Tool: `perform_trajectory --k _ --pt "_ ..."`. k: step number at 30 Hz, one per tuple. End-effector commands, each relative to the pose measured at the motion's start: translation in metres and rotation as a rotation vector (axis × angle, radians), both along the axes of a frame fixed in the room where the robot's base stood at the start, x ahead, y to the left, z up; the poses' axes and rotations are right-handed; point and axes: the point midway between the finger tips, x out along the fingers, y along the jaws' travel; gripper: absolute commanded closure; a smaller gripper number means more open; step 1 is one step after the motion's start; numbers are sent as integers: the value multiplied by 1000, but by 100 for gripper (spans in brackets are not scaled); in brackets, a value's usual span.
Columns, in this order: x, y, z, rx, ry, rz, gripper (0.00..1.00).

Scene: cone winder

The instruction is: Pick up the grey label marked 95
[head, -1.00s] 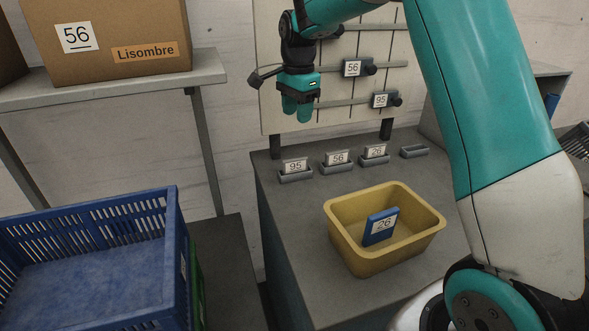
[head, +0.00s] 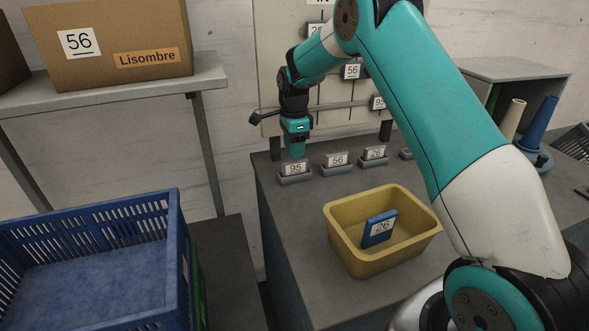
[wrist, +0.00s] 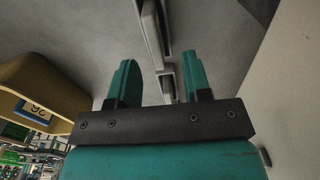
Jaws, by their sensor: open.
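The grey label marked 95 (head: 295,168) stands upright in a small grey holder (head: 295,180), leftmost of the row on the bench. My gripper (head: 296,154) points down just above this label, close to its top edge. I cannot tell from the head view whether they touch. In the wrist view my gripper (wrist: 161,72) has its two fingers apart, with nothing held. Narrow grey upright shapes of the row show beyond and between the fingers; their numbers cannot be read there.
Labels marked 56 (head: 337,160) and 26 (head: 374,153) stand to the right in holders. A yellow bin (head: 350,262) holding a blue label marked 26 (head: 379,228) stands in front. A pegboard (head: 275,80) rises behind. A blue crate (head: 90,225) is at left.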

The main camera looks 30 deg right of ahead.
Motion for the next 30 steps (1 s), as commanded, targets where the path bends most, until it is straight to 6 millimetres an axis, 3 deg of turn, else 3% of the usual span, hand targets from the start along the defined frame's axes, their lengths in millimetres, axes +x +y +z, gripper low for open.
perform_trajectory --k 10,19,20,25,30 --pt "-7 1 -45 1 4 0 55" --pt "-6 0 -53 0 0 0 55" --pt "-6 0 -53 0 0 0 58" --pt "-6 1 -53 0 0 0 97" --pt "-6 0 -52 0 0 0 100"
